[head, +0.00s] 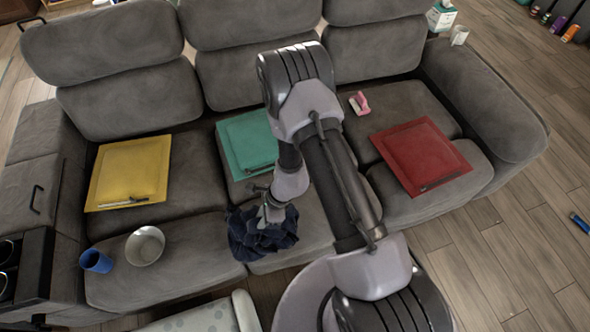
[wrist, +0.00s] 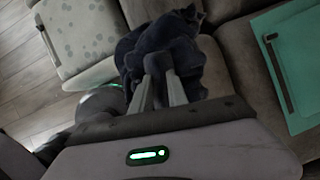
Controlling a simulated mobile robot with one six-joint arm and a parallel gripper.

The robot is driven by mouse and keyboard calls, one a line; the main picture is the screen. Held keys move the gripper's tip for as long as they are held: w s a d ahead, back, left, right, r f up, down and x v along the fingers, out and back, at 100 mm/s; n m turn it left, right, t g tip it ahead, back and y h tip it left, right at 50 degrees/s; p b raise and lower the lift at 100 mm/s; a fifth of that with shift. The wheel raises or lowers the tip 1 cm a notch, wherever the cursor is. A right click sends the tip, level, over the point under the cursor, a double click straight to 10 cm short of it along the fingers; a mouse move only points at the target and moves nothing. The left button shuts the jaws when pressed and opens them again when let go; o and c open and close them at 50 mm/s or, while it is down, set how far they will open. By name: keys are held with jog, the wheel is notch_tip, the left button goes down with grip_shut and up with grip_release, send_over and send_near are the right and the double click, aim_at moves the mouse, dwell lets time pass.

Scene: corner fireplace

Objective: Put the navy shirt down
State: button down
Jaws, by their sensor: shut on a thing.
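The navy shirt (head: 262,236) is a crumpled dark bundle at the front edge of the grey sofa's middle seat (head: 309,232). My gripper (head: 270,212) is shut on the top of it, reaching from above. In the wrist view, the two fingers of my gripper (wrist: 160,82) pinch the navy shirt (wrist: 160,48). The shirt is over or against the seat's front edge; I cannot tell whether it rests on the cushion.
A teal cushion (head: 247,143), a yellow cushion (head: 131,168) and a red cushion (head: 419,154) lie on the seats. A bowl (head: 145,246) and blue cup (head: 96,261) stand at left. A pale spotted seat (wrist: 82,32) is nearby.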

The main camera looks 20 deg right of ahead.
aim_at(279, 230)
jog(key=s+d+f+m, duration=0.1)
jog(key=s+d+f, duration=0.1)
jog(key=d, duration=0.1)
jog(key=s+d+f+m+t, duration=0.1)
jog(key=shift+s+d+f+m, duration=0.2)
jog(key=shift+d+f+m, duration=0.1)
jog(key=w+d+f+b, duration=0.1)
jog(key=w+d+f, duration=0.1)
jog(key=w, duration=0.5)
jog(key=w+d+f+b, duration=0.1)
jog(key=w+d+f, duration=0.2)
jog(key=w+d, duration=0.2)
jog(key=shift+w, duration=1.15)
jog(key=c, duration=1.7)
grip_release()
jog(key=shift+f+b, duration=0.25)
jog(key=shift+b, duration=0.2)
jog(key=shift+c, duration=0.2)
jog(key=o, duration=0.4)
jog(key=shift+o, duration=0.2)
jog(key=shift+r, duration=0.15)
